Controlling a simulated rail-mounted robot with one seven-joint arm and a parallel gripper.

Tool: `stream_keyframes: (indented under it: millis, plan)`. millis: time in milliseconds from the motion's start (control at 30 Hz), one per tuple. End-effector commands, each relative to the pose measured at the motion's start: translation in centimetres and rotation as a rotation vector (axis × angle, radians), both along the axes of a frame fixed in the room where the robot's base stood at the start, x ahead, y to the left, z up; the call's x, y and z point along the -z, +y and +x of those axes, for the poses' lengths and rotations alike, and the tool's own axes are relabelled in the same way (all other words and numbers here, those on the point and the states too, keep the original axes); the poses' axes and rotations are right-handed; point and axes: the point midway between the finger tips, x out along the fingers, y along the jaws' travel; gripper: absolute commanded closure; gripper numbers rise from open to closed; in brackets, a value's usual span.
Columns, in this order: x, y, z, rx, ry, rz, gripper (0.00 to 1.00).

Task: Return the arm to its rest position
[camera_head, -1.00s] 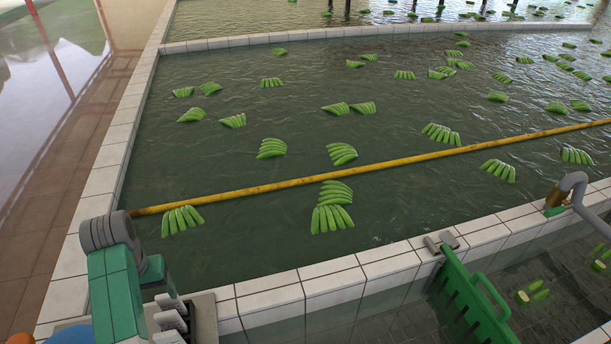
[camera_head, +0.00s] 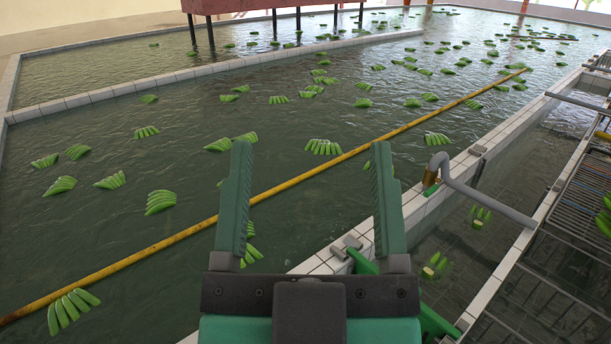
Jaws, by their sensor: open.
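My gripper (camera_head: 308,205) shows large at the bottom middle of the head view. Its two green fingers point up, spread wide apart, with nothing between them but the pool behind. Its dark mount and green body fill the bottom edge. The fingers hide part of the yellow pole and parts of a few green bunches behind them. The rest of my arm is not visible.
A pool (camera_head: 120,225) holds many floating green banana bunches (camera_head: 323,147). A yellow pole (camera_head: 170,240) crosses the water.

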Motion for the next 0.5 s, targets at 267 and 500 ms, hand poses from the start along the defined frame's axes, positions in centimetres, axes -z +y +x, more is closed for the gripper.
stream_keyframes:
  millis: [267,500]
  plan:
    - [-0.3,-0.1,-0.2,0.002,-0.007,0.0,0.28]
    - [-6.7,0.0,-0.2,-0.008,-0.005,0.009,0.28]
